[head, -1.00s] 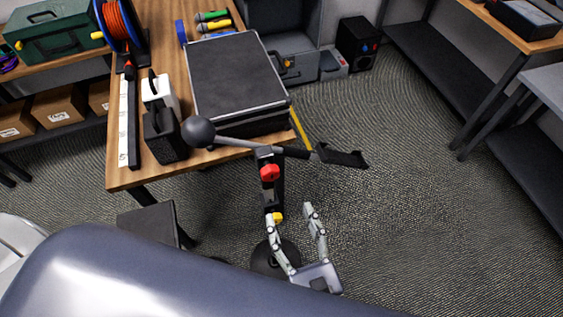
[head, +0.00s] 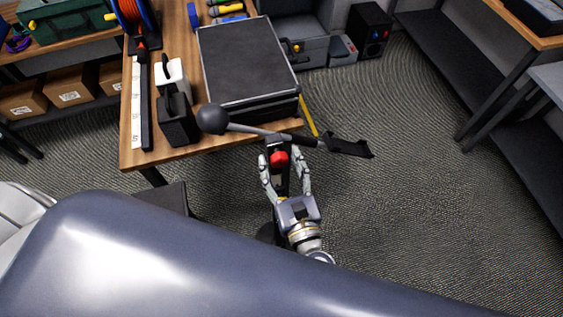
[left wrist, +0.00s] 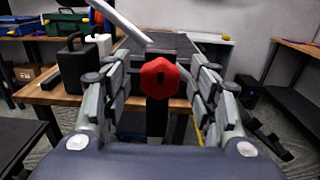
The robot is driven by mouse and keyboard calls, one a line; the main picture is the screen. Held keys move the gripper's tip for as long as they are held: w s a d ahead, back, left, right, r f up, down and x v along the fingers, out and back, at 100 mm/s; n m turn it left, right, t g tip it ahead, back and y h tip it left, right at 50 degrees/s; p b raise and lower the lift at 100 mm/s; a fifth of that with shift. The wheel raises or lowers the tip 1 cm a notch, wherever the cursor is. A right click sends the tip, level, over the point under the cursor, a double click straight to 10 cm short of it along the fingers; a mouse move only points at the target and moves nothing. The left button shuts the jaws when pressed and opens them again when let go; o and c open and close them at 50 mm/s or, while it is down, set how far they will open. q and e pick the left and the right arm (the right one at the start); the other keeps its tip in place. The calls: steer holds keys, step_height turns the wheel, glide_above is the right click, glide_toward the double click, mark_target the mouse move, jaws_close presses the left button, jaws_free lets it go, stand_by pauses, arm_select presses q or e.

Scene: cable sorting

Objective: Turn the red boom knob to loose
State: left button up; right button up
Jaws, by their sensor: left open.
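The red boom knob (head: 279,158) sits on the upright stand just below the boom (head: 255,131). It shows as a red lobed knob with a dark slot in the left wrist view (left wrist: 159,78). My left gripper (head: 285,166) is open, with one finger on each side of the knob and stand. In the left wrist view the fingers (left wrist: 160,88) stand clear of the knob, with a gap on both sides. The stand's lower part is hidden behind my gripper. My right gripper is not in view.
The boom carries a dark ball-shaped end (head: 212,119) at left and a black piece (head: 349,147) at right. A wooden table (head: 140,157) with a large black case (head: 247,62) stands just behind. The carpet (head: 420,200) at right is clear.

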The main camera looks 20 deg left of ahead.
arm_select(q)
steer(key=c, duration=1.1)
steer(key=shift+o, duration=0.2)
